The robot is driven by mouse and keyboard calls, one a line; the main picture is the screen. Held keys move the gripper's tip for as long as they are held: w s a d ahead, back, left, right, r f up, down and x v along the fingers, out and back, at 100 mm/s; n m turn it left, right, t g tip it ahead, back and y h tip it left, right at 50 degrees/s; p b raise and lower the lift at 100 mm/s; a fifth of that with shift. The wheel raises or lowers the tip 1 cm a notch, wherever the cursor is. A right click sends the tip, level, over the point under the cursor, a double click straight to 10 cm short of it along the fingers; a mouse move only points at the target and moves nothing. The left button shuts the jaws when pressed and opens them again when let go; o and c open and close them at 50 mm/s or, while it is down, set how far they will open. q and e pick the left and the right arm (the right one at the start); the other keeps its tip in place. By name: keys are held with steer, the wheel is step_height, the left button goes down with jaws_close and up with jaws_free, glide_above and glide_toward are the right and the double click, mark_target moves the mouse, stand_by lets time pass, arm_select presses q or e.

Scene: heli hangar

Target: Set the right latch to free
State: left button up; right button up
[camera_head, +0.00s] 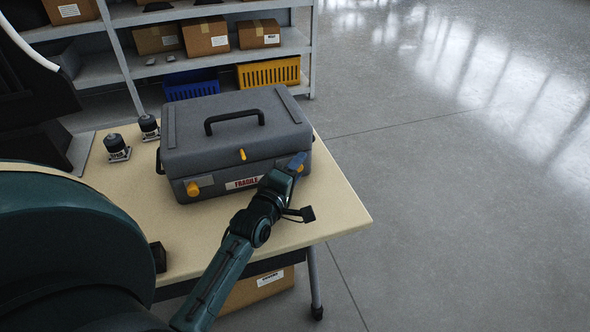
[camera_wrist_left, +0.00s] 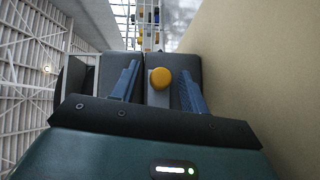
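A grey case (camera_head: 235,130) with a black top handle stands on the table, its lid down. The right latch (camera_head: 303,170), a yellow knob, is mostly hidden behind my left gripper (camera_head: 298,162) at the case's front right corner. In the left wrist view, a round yellow knob (camera_wrist_left: 160,78) sits between the two blue fingers of my left gripper (camera_wrist_left: 159,85). The fingers are apart, with a gap on each side of the knob. The left latch (camera_head: 193,188) and a small yellow middle catch (camera_head: 242,154) are visible. My right gripper is out of view.
The beige table (camera_head: 335,205) has clear room right of the case. Two small dark knobbed items (camera_head: 117,148) stand left of it. Shelves (camera_head: 290,45) with cartons and blue and yellow crates are behind. A carton (camera_head: 258,290) is under the table.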

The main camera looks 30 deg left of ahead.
arm_select(q)
steer(key=s, duration=0.8)
steer(key=s+d+r+p, duration=0.1)
steer(key=s, duration=0.4)
